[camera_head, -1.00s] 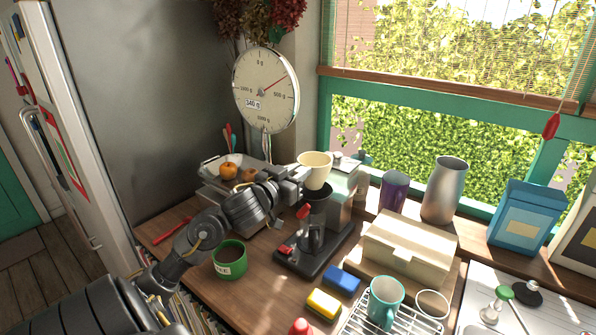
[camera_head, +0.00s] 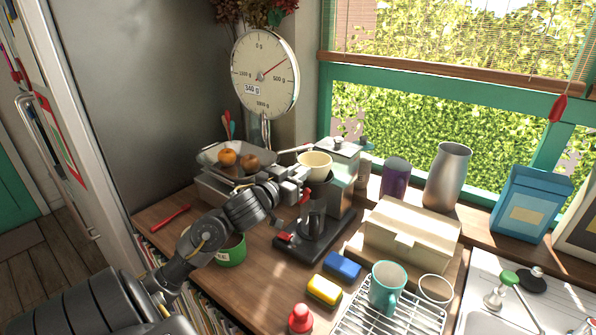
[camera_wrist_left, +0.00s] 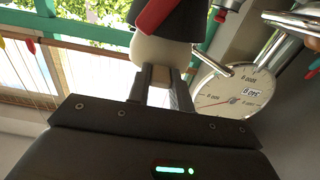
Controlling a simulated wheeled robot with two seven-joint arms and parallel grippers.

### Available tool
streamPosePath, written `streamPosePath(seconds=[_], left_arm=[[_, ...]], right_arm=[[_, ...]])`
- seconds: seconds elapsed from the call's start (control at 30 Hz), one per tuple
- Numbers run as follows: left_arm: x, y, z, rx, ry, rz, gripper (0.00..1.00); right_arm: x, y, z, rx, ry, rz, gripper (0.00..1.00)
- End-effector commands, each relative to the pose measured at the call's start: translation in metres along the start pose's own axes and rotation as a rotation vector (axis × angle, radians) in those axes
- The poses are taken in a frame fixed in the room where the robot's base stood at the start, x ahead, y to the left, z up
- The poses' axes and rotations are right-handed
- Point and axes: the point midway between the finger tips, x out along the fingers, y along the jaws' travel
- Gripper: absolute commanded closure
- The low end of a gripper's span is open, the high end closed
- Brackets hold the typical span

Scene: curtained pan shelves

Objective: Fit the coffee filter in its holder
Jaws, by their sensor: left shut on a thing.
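The coffee filter (camera_head: 315,161) is a cream cup-shaped cone. It sits at the mouth of the dark holder (camera_head: 322,186) on the coffee machine (camera_head: 343,168), its lower part hidden by the holder and my fingers. I cannot tell whether it is fully seated. My left gripper (camera_head: 300,178) comes from the left and is shut on the filter's side. In the left wrist view, the fingers (camera_wrist_left: 160,85) pinch the pale filter (camera_wrist_left: 160,50), with the dark holder and a red part (camera_wrist_left: 157,14) beyond. My right gripper is out of view.
A weighing scale (camera_head: 264,75) with fruit in its pan (camera_head: 210,155) stands behind my left arm. A green mug (camera_head: 231,253) is partly behind that arm. Sponges (camera_head: 324,290), a cream box (camera_head: 411,236) and a wire rack (camera_head: 350,322) lie to the right and front.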

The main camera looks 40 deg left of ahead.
Motion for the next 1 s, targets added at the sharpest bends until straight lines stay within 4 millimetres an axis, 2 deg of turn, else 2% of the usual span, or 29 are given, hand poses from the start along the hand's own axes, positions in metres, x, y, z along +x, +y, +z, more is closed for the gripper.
streamPosePath(seconds=[0.4, 1.0], left_arm=[[0.000, 0.000, 0.019, -0.001, 0.001, 0.000, 1.00], [0.000, 0.000, 0.023, 0.000, 0.001, 0.000, 1.00]], right_arm=[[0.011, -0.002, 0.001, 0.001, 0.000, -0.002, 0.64], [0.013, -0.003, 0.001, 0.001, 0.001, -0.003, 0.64]])
